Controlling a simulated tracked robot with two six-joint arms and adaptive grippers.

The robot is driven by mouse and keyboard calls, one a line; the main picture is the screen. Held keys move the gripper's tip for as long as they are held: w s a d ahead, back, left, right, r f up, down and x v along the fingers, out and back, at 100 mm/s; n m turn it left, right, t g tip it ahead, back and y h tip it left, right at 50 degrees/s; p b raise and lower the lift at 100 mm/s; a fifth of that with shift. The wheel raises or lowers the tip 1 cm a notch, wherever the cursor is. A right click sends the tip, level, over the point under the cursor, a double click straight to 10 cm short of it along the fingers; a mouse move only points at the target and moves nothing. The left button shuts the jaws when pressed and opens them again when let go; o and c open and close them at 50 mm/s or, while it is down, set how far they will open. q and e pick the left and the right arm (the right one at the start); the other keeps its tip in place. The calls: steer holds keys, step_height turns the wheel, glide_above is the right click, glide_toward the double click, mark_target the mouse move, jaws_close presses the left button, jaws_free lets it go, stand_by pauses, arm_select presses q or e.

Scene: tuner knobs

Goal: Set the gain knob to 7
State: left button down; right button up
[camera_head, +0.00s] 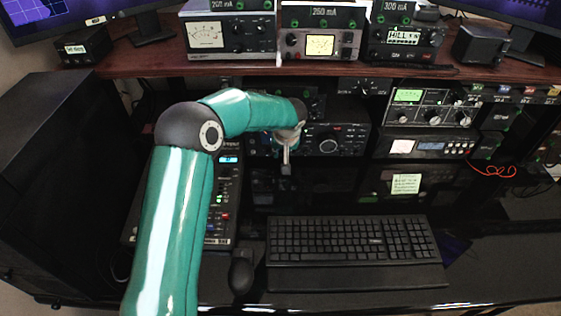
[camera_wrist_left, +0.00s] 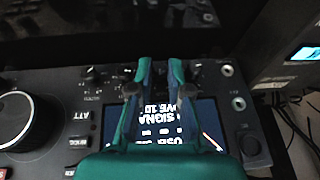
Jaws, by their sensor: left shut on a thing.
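My left arm reaches in from the left to the black radio (camera_head: 345,135) on the middle shelf. In the head view the arm hides part of the radio's front, and the fingertips cannot be made out. In the left wrist view the teal fingers of my left gripper (camera_wrist_left: 160,68) reach past the lit screen (camera_wrist_left: 165,120) to the row of small controls on the panel. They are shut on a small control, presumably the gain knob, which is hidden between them. Its pointer and scale cannot be read. My right gripper is in neither view.
A large tuning dial (camera_wrist_left: 18,118) and a small knob (camera_wrist_left: 92,72) stand beside the fingers. A keyboard (camera_head: 350,240) and a mouse (camera_head: 242,270) lie on the desk below. Several meter units, including one silver-framed unit (camera_head: 320,45), line the upper shelf.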

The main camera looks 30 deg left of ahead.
arm_select(q)
steer(key=shift+w+d+f+g+y+b, duration=0.2)
steer(key=shift+g+y+b, duration=0.1)
steer(key=shift+y+b, duration=0.35)
steer(key=shift+d+r+m+g+y+b, duration=0.15)
steer(key=shift+m+g+y+b, duration=0.3)
steer(key=shift+y, duration=0.4)
steer(key=c, duration=1.4)
jaws_free()
steer(key=v, duration=1.2)
steer(key=shift+w+d, duration=0.1)
steer(key=shift+w, duration=0.05)
